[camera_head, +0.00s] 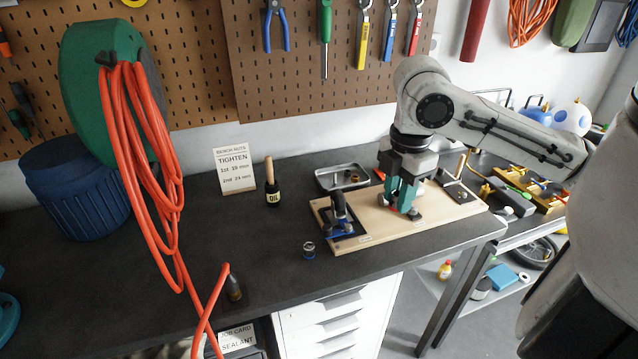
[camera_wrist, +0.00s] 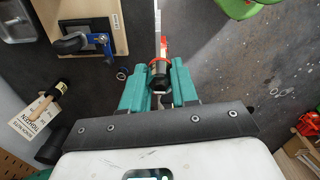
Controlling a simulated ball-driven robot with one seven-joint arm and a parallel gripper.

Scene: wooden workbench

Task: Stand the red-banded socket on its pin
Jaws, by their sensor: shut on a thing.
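My gripper (camera_head: 402,205) has teal fingers and is shut on the red-banded socket. In the wrist view the socket (camera_wrist: 160,80) is a dark cylinder with a red ring, held between the fingertips (camera_wrist: 160,88). In the head view the fingers mostly hide it. There the fingertips overlap the middle right of the wooden board (camera_head: 385,228); the wrist view shows the board (camera_wrist: 119,30) off to the upper left. I cannot tell the height of the socket above the surface. I cannot make out its pin.
A blue-banded socket (camera_head: 309,251) stands on the bench by the board. The board carries a dark fixture with blue parts (camera_head: 343,222) and a dark plate (camera_head: 457,194). An orange hose (camera_head: 165,205) hangs left.

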